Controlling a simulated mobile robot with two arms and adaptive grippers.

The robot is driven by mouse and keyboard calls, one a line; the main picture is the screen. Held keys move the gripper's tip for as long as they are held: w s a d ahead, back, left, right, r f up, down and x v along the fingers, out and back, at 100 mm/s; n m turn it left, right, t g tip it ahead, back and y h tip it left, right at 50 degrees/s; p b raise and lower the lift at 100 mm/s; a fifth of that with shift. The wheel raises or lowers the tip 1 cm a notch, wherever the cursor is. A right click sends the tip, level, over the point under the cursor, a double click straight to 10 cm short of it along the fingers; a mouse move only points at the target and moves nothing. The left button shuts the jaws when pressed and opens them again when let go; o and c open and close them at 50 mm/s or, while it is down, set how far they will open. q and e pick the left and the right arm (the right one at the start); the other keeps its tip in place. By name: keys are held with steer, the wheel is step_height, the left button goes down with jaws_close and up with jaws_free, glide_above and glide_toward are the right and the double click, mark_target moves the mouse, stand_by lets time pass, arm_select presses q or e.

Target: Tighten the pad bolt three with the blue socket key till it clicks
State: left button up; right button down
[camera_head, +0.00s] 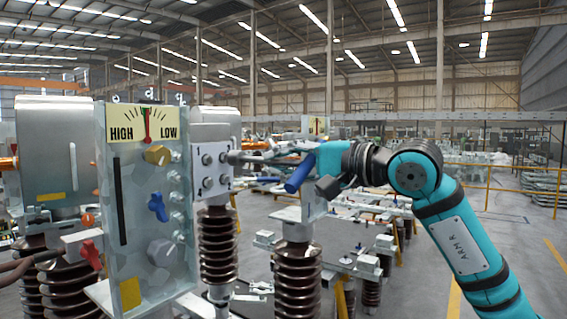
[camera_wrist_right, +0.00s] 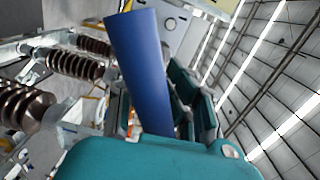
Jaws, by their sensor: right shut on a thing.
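The upper right bolt (camera_head: 224,157) is beside the grey end of the blue socket key. I cannot tell if the socket sits over it. The key's blue handle (camera_head: 299,174) slants down to the left from my right gripper (camera_head: 308,164), which is shut on it. In the right wrist view, the blue handle (camera_wrist_right: 146,70) fills the middle, in front of the teal fingers, and part of the pad plate (camera_wrist_right: 181,36) shows behind. My left gripper is not in view.
Brown ribbed insulators (camera_head: 297,285) stand below. Open floor lies to the right, behind my arm.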

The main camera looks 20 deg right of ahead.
steer(key=shift+p+x, duration=0.3)
steer(key=shift+x, duration=0.85)
stand_by(0.5)
stand_by(0.4)
